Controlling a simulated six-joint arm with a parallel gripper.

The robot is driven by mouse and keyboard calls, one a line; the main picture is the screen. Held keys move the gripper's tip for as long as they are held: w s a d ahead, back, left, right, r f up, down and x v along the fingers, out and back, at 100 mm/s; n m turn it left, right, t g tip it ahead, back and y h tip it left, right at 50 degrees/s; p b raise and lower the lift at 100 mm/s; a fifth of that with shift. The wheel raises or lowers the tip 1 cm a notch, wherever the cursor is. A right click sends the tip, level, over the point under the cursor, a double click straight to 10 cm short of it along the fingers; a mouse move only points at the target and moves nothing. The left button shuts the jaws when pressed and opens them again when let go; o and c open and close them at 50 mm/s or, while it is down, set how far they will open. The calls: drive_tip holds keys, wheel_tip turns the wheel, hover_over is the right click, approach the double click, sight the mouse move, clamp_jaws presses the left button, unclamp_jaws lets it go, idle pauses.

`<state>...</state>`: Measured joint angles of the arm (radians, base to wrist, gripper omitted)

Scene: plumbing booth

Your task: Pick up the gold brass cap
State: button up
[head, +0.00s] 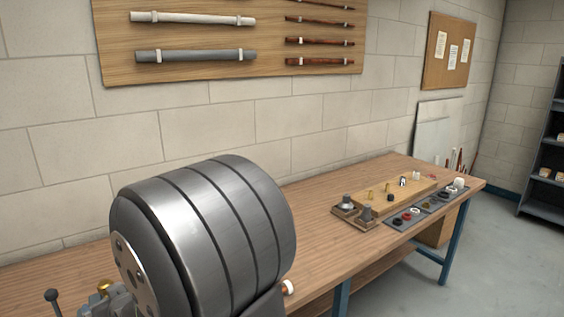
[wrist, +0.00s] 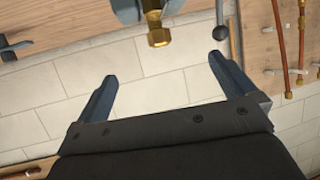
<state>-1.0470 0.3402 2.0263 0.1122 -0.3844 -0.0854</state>
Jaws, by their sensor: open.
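A gold brass piece (wrist: 158,38), which looks like the cap, shows at the top of the wrist view, at the end of a grey metal holder like a vise (wrist: 127,8). Gold also shows at the lower left of the head view (head: 105,286), beside a grey vise-like fixture (head: 122,303). My gripper (wrist: 163,72) is open, and nothing is between its fingers. The brass piece is beyond the fingertips, roughly in line with the gap between them, and apart from both.
A vise handle with a dark ball end (wrist: 221,32) is near the right finger. The wooden bench (head: 330,200) carries a fitting board (head: 425,189) and a grey tray (head: 398,225) of small parts. Pipes hang on a wall panel (head: 270,30). Bench between is clear.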

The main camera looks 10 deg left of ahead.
drive_tip(key=shift+s+d+r, duration=0.2)
drive_tip(key=shift+s+d, duration=0.05)
drive_tip(key=shift+d, duration=0.1)
